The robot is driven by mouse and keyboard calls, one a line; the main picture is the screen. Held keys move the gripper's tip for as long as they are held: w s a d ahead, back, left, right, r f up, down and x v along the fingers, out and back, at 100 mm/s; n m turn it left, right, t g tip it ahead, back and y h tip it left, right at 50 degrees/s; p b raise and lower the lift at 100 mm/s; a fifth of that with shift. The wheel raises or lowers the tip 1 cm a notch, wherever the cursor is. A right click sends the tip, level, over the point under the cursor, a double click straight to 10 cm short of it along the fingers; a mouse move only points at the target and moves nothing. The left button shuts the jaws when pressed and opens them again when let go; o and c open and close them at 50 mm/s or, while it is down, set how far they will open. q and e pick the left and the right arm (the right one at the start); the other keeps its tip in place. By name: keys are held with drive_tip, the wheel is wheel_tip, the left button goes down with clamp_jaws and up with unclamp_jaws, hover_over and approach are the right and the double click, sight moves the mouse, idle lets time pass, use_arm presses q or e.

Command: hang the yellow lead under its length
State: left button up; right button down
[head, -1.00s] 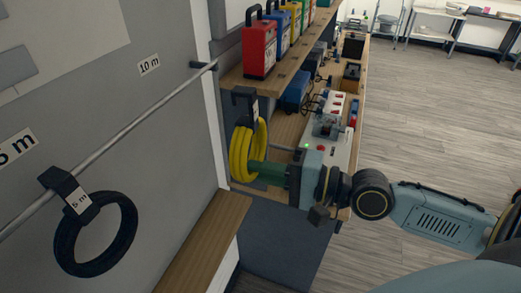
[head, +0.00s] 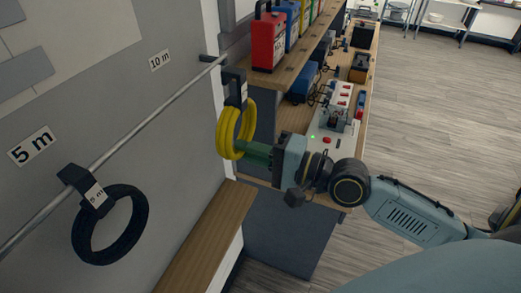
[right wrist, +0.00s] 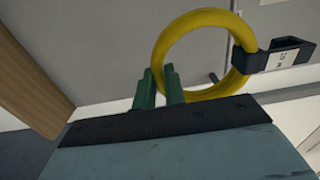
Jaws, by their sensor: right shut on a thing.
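The yellow lead (head: 224,134) is a coil hanging from a black hook (head: 235,76) with a white tag. In the right wrist view the coil (right wrist: 163,45) is a ring and the hook's tag (right wrist: 286,58) seems to read 10 m. My right gripper (head: 258,153) is shut on the coil's lower side with its green fingers (right wrist: 160,88). The hook is close to the far end of the wall rail (head: 150,110), slightly right of and below it. I see no contact with the rail. My left gripper is out of view.
A black lead (head: 80,245) hangs from the rail under the 5 m label (head: 32,146). The 10 m label (head: 160,60) is above the rail's far end. A wooden ledge (head: 205,240) lies below. A shelf with coloured boxes (head: 268,42) and a cluttered bench stand at right.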

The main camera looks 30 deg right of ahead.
drive_tip(key=f+b+x, duration=0.1)
drive_tip(key=f+x, duration=0.1)
drive_tip(key=x, duration=0.6)
drive_tip(key=shift+w+a, duration=0.2)
drive_tip(key=shift+w, duration=0.05)
idle(0.4)
